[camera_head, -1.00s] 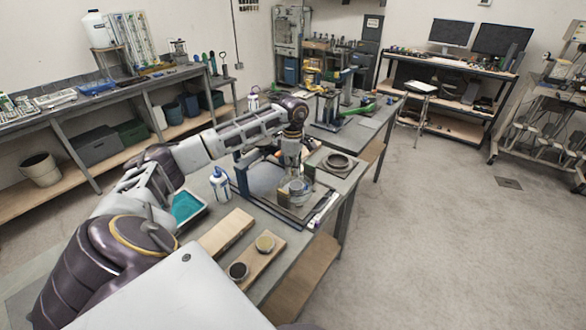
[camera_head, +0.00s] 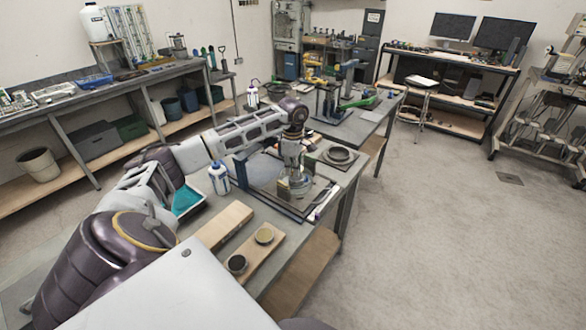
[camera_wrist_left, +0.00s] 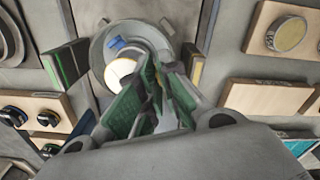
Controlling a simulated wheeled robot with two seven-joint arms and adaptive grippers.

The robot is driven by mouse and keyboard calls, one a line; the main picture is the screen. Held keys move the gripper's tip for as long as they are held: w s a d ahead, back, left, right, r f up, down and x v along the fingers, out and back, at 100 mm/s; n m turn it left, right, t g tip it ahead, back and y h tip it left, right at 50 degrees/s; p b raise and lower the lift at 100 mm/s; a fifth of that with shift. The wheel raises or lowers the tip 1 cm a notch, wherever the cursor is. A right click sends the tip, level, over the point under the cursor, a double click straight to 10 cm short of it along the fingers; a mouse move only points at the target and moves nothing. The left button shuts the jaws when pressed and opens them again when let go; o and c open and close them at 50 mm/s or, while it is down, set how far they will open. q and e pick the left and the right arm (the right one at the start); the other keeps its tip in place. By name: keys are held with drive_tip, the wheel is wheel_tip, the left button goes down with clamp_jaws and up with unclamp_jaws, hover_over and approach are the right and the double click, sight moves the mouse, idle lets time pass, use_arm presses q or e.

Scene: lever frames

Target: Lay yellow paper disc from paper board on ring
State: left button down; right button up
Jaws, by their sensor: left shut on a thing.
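My left gripper (camera_head: 297,180) is low over a round grey dish-like ring (camera_wrist_left: 98,58) on the grey bench. In the left wrist view its green-padded fingers (camera_wrist_left: 155,72) are close together, shut on a thin thing that looks to be the yellow paper disc, mostly hidden between them. A pale round patch with a yellow edge (camera_wrist_left: 122,70) shows beside the fingertips, inside the ring's outline; I cannot tell whether they touch. The wooden paper board (camera_head: 252,254) lies nearer me, with a yellowish disc (camera_head: 264,234) and a dark round (camera_head: 237,263) on it. My right gripper is out of view.
A second wooden board (camera_head: 224,227) lies beside the first. A white-and-blue bottle (camera_head: 219,180) and a teal tray (camera_head: 187,201) stand left of my gripper. A grey round ring on a plate (camera_head: 339,155) is behind it.

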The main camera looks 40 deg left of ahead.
use_arm(q)
drive_tip(key=shift+f+b, duration=0.85)
drive_tip(key=shift+f, duration=1)
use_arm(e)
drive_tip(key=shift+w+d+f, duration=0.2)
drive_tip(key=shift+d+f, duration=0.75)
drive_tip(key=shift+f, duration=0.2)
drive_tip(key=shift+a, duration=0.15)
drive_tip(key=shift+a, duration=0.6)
use_arm(q)
drive_tip(key=shift+f+b, duration=0.1)
drive_tip(key=shift+b, duration=0.2)
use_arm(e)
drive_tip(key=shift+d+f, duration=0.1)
